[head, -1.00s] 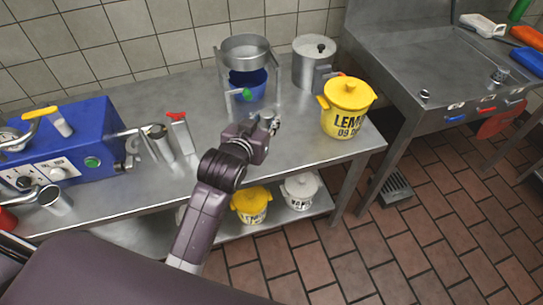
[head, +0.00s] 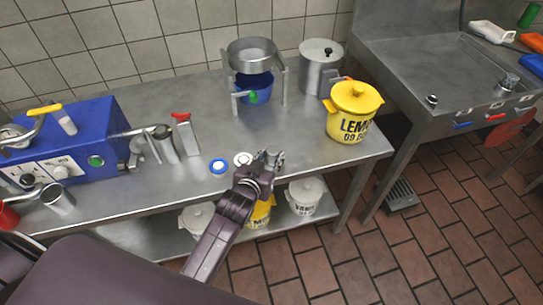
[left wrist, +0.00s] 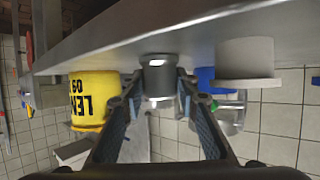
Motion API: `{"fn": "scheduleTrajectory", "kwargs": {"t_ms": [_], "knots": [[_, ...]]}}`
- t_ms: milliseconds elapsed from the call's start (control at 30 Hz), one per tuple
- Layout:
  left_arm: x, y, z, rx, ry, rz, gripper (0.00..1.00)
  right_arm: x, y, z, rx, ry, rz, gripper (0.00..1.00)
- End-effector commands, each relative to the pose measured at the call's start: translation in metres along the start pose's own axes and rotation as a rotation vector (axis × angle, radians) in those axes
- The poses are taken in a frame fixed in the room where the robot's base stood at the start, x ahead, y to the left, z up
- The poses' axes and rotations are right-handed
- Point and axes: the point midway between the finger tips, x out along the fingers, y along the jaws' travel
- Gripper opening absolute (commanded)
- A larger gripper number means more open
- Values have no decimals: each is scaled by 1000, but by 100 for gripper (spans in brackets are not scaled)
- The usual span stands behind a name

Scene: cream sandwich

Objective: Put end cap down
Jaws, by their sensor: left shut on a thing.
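My left gripper (head: 268,162) is low at the front edge of the steel table in the head view. In the left wrist view, its two fingers (left wrist: 160,82) are closed around a short grey metal cylinder (left wrist: 158,76), seemingly the end cap. That view is upside down, and the cylinder lies close to the table surface; whether it touches is unclear. Only a small grey part of it shows at the fingertips in the head view. A white round piece (head: 242,158) and a blue-and-white round piece (head: 218,167) lie left of the gripper. My right gripper is not seen.
The blue machine (head: 75,140) stands at left, with a metal piece with a red top (head: 186,135) beside it. A stand with a steel pan (head: 253,56) over a blue bowl (head: 254,86), a steel pot (head: 320,68) and a yellow lemon pot (head: 352,112) stand behind. The middle is clear.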

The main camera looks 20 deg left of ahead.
Motion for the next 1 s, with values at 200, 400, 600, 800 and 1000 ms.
{"fn": "scheduleTrajectory", "kwargs": {"t_ms": [200, 400, 600, 800, 1000], "knots": [[1, 0, 2, 0, 1, 0, 1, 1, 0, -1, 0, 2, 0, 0], [1, 0, 2, 0, 0, 0, 46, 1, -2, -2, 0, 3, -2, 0], [1, 0, 2, 1, -1, 0, 46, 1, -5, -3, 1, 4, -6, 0], [-6, 0, 0, 1, -1, 0, 46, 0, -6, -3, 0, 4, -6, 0], [-42, 0, 1, 1, -2, 0, 46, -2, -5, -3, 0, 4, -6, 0]]}}
